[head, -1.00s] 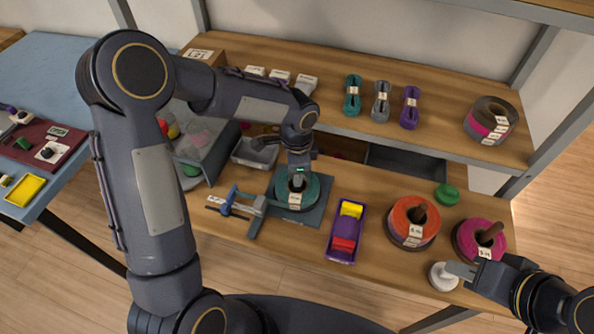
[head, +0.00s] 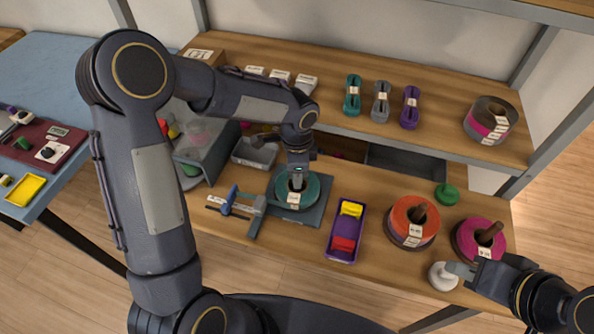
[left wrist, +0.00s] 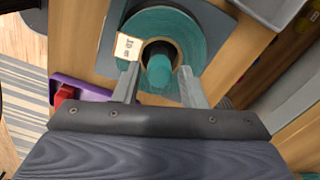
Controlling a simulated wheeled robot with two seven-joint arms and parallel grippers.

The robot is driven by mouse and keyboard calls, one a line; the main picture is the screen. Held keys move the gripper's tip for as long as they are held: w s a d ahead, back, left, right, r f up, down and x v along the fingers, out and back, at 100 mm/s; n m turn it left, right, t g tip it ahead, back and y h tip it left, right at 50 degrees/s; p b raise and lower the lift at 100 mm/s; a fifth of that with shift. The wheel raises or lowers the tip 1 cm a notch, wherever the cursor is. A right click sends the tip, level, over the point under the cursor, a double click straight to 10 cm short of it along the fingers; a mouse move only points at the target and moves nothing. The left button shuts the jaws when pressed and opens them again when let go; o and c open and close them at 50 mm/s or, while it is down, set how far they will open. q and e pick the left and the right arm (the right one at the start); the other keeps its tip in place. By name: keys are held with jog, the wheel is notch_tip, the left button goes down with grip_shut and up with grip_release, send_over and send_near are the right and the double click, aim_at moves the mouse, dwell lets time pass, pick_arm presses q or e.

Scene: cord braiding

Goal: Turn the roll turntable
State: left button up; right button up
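The teal roll (head: 312,192) lies flat on a dark square turntable base (head: 320,212) on the workbench. My left gripper (head: 297,186) points down over the roll's middle. In the left wrist view, the roll (left wrist: 205,25) carries a white label (left wrist: 127,46), and a teal knob (left wrist: 160,72) stands in its dark centre. The fingers of my left gripper (left wrist: 160,80) are apart, one on each side of the knob; contact is not clear. My right gripper (head: 462,271) is at the bench's front right, beside a white round object (head: 443,277); its finger gap is too small to judge.
A blue and grey clamp-like tool (head: 238,204) lies left of the base. A purple tray (head: 343,252) with yellow and red pieces lies to its right. Orange (head: 402,233) and magenta (head: 468,249) rolls stand further right. A grey bin (head: 254,153) is behind.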

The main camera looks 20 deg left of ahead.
pick_arm(q)
jog(key=shift+o, duration=0.5)
notch_tip(320, 180, up, 8)
jog(key=shift+f, duration=0.2)
jog(key=shift+r, duration=0.1)
